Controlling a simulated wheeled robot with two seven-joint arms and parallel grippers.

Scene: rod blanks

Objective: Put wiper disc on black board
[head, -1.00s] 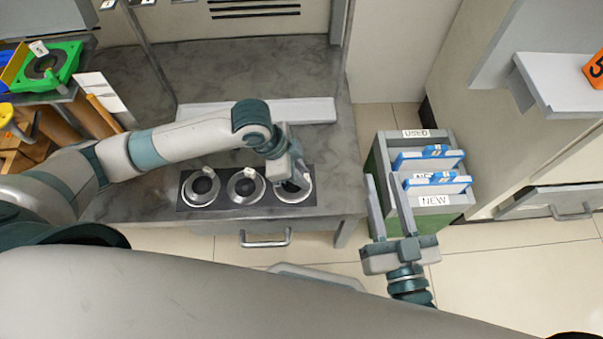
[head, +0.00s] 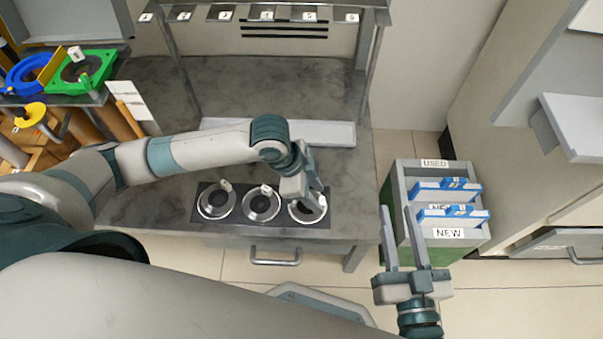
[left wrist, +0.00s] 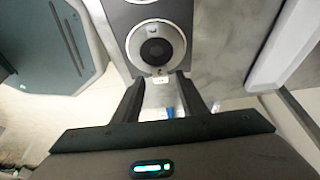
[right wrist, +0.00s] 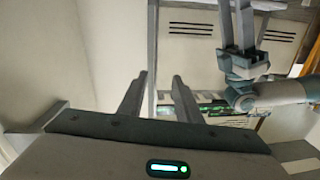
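The black board (head: 233,213) lies on the grey table's front part and carries three grey ring-shaped discs with dark centres and small white tags: a left disc (head: 215,203), a middle disc (head: 260,206) and a right disc (head: 319,214). The pictures do not tell which is the wiper disc. My left gripper (head: 311,203) is at the right disc and partly covers it. In the left wrist view a disc (left wrist: 155,47) lies just beyond the spread fingers, its tag between the tips. My right gripper (head: 397,208) is open and empty in front of the file box.
A box (head: 447,235) marked USED and NEW holds blue-edged boards (head: 447,190) at the right. A green holder (head: 100,62) with a dark disc, a blue ring (head: 18,73) and a yellow disc (head: 30,113) are at the left. The table's middle is clear.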

